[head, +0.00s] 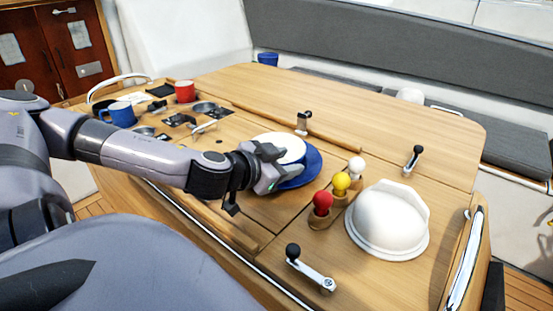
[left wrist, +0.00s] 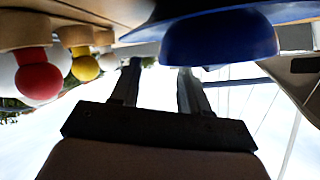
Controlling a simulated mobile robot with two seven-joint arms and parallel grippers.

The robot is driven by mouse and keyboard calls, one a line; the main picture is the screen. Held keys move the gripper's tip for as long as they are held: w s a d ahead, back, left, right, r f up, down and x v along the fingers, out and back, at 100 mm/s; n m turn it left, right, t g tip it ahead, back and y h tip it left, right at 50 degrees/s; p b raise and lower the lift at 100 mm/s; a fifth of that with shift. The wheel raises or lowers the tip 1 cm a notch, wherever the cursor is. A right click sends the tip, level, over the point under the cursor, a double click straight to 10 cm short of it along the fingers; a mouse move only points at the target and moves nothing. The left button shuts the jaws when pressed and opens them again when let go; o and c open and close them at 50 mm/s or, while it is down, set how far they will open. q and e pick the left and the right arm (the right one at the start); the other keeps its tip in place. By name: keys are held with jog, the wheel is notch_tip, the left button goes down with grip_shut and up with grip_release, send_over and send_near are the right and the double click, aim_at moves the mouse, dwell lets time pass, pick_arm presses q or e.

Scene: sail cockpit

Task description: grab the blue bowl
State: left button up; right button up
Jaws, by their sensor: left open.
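The blue bowl (left wrist: 215,42) shows in the left wrist view, which looks upside down. It rests on a wider blue plate (left wrist: 285,12). In the head view a pale round interior (head: 287,146) shows above the blue plate (head: 303,172), partly hidden by my left gripper (head: 270,168). My left gripper is open at the bowl's near side. In the left wrist view one fingertip overlaps the bowl's rim and the other is clear of it; contact cannot be told. My right gripper is not in view.
Red (head: 322,202), yellow (head: 341,183) and white (head: 357,167) knobs and a white dome (head: 388,220) stand to the right. A blue mug (head: 119,115) and red mug (head: 185,91) stand left. A winch handle (head: 310,270) lies in front. The far tabletop is clear.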

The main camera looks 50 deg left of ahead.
pick_arm(q)
jog(key=shift+w+a+f, duration=0.1)
jog(key=shift+w+a, duration=0.05)
jog(key=shift+w, duration=0.8)
jog(key=shift+p+x, duration=0.6)
jog(key=shift+x, duration=0.95)
jog(key=shift+s+f, duration=0.1)
grip_shut()
